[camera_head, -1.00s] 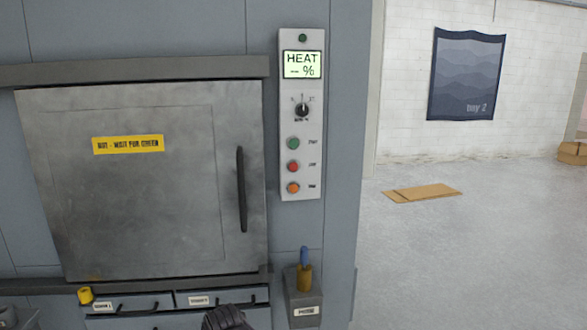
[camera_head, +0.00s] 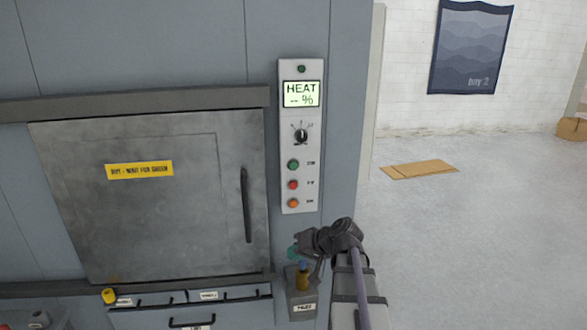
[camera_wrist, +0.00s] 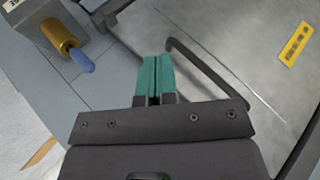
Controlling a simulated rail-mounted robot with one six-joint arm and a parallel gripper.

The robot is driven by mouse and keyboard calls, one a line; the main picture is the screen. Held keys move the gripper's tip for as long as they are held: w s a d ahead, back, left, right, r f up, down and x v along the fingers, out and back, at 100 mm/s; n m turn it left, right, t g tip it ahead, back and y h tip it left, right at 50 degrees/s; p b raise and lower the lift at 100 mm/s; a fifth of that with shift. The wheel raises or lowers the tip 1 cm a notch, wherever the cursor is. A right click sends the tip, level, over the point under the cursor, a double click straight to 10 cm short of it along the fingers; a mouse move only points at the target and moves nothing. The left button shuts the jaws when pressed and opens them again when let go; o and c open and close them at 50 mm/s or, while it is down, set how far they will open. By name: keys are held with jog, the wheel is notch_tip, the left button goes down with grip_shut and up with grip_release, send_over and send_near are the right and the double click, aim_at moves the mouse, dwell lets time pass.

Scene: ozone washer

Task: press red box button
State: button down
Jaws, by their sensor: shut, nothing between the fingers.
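A grey control panel (camera_head: 302,225) is mounted on the wall to the right of the metal door. Its red button (camera_head: 293,184) is the middle of three stacked round buttons, between a green button (camera_head: 293,165) and an orange button (camera_head: 293,203). My gripper (camera_head: 293,253) is below the panel and apart from it, near the holder with the blue-tipped tool. In the wrist view its teal fingers (camera_wrist: 155,75) are together with nothing between them. The panel and its buttons are not in the wrist view.
The metal door (camera_head: 150,220) has a dark handle (camera_head: 246,205). A blue-tipped brass tool (camera_head: 303,275) stands in a grey holder (camera_head: 302,305) below the panel. Drawers (camera_head: 190,297) and a yellow knob (camera_head: 109,296) lie under the door. Open floor (camera_head: 480,230) is to the right.

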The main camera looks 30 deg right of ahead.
aim_at(293, 185)
jog(key=w+d+r+t, duration=0.2)
jog(key=r+t, duration=0.1)
jog(key=r, duration=0.2)
jog(key=w+d+r+n+t, duration=0.1)
jog(key=w+d+r+t, duration=0.1)
jog(key=r, duration=0.3)
jog(key=shift+w+d+t, duration=0.25)
jog(key=shift+d+t, duration=0.45)
jog(key=shift+t, duration=0.1)
jog(key=shift+w+f, duration=0.1)
jog(key=shift+w, duration=0.05)
jog(key=shift+w+d, duration=0.6)
jog(key=shift+w, duration=0.7)
jog(key=shift+w+d, duration=0.6)
jog(key=shift+w, duration=0.7)
jog(key=shift+w+d, duration=0.6)
jog(key=shift+w, duration=0.7)
jog(key=shift+w+d, duration=0.15)
jog(key=shift+w, duration=0.25)
jog(key=shift+w+d, duration=0.2)
jog(key=shift+w, duration=0.2)
jog(key=shift+s, duration=0.1)
jog(key=shift+s+a, duration=0.35)
jog(key=shift+s, duration=0.4)
